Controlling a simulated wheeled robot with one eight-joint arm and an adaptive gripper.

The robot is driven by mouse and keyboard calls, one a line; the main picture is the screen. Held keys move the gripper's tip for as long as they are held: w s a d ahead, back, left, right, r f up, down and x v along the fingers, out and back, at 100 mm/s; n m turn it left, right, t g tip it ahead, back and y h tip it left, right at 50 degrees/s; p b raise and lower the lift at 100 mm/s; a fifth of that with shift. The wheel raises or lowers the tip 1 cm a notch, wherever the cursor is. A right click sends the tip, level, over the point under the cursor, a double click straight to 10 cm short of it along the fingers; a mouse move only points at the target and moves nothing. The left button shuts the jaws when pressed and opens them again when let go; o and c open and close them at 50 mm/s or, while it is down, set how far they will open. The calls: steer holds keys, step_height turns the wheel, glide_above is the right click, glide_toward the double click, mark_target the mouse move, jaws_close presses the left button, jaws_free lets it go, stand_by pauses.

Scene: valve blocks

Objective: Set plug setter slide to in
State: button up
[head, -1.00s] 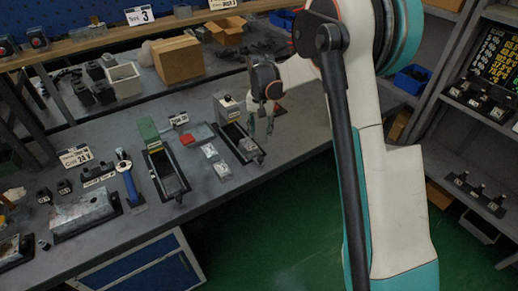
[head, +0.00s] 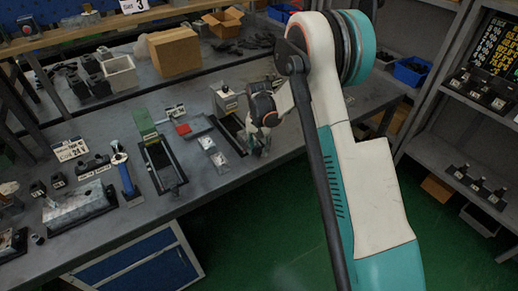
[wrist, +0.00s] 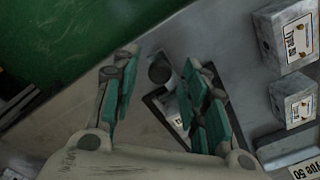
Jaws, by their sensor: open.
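A fixture with a long black frame (head: 229,125) and a pale block (head: 226,100) at its back end lies on the bench; I cannot read a label naming it as the plug setter. My gripper (head: 261,152) is at its front end and hides part of it. In the wrist view my gripper (wrist: 155,95) is open, with teal fingers spread. A dark round knob (wrist: 160,70) shows between the fingers, nearer the right one, with no clear contact. Part of the black frame (wrist: 157,108) shows below it.
A similar black-framed fixture (head: 163,170) with a green block (head: 142,122) stands to the left. Labelled grey blocks (wrist: 288,35) show at right in the wrist view. Green floor (head: 250,220) lies beyond the bench edge.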

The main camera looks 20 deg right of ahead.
steer(key=shift+f, duration=0.1)
steer(key=shift+c, duration=0.6)
jaws_close()
steer(key=w+a, duration=0.1)
steer(key=w, duration=0.3)
steer(key=w+a, duration=0.1)
steer(key=w, duration=0.3)
steer(key=w+a, duration=0.2)
steer(key=w, duration=0.2)
steer(key=shift+w+b, duration=0.35)
steer(key=shift+w, duration=0.05)
steer(key=shift+w+a, duration=0.2)
steer(key=shift+w, duration=0.25)
steer(key=shift+o, duration=0.6)
jaws_free()
steer(key=shift+w, duration=0.1)
step_height(320, 180, up, 12)
